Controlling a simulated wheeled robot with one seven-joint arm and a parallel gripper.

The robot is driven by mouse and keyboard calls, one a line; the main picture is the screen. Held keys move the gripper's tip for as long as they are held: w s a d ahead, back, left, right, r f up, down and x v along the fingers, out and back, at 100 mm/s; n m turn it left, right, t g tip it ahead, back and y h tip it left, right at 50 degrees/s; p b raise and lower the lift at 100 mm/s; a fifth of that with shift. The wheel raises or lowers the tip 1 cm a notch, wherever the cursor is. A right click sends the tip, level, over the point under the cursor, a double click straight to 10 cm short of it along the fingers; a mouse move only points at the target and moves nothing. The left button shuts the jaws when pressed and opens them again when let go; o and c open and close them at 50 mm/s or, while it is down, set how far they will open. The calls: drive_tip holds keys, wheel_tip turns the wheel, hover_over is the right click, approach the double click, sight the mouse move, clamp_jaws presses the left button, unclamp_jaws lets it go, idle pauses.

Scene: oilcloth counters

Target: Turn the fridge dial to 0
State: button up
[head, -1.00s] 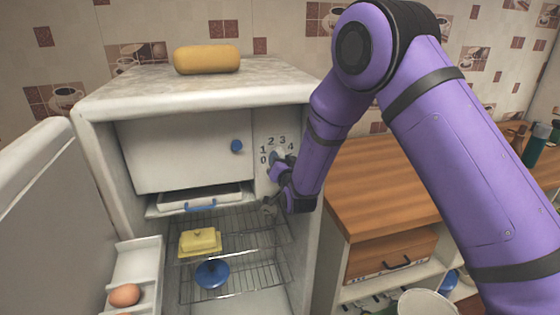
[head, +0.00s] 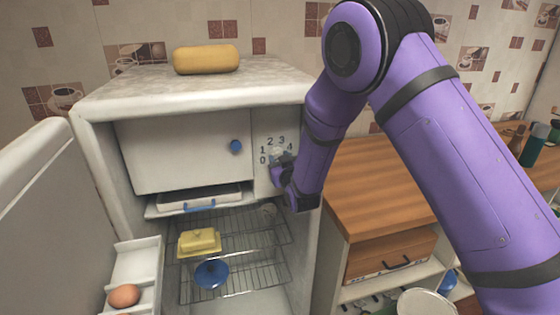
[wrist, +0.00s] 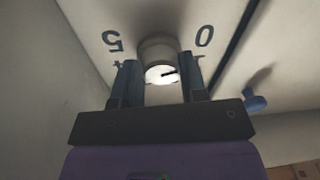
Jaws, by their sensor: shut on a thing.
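The fridge dial (wrist: 158,52) is a pale round knob with a dark pointer line on its face. In the wrist view the numbers look upside down, with 0 (wrist: 205,37) upper right of the dial and 5 (wrist: 112,40) upper left. The pointer line slants to the right, toward the 0 side. My gripper (wrist: 160,82) is shut on the dial, one dark finger on each side. In the head view my gripper (head: 280,168) is at the panel and largely covers the dial (head: 277,152); 0 to 3 show and 4 is partly covered.
The fridge door (head: 40,190) stands open at the left. A blue knob (head: 236,146) is on the freezer door (head: 180,155) left of the dial. A butter dish (head: 199,242) and a blue lid (head: 211,273) are inside. A wooden counter (head: 375,180) is at the right.

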drive_tip(key=shift+f, duration=0.1)
idle(0.3)
drive_tip(key=o, duration=0.9)
drive_tip(key=shift+o, duration=0.2)
drive_tip(key=shift+s, duration=0.1)
drive_tip(key=v, duration=1)
drive_tip(key=shift+s, duration=0.3)
drive_tip(key=shift+d, duration=0.1)
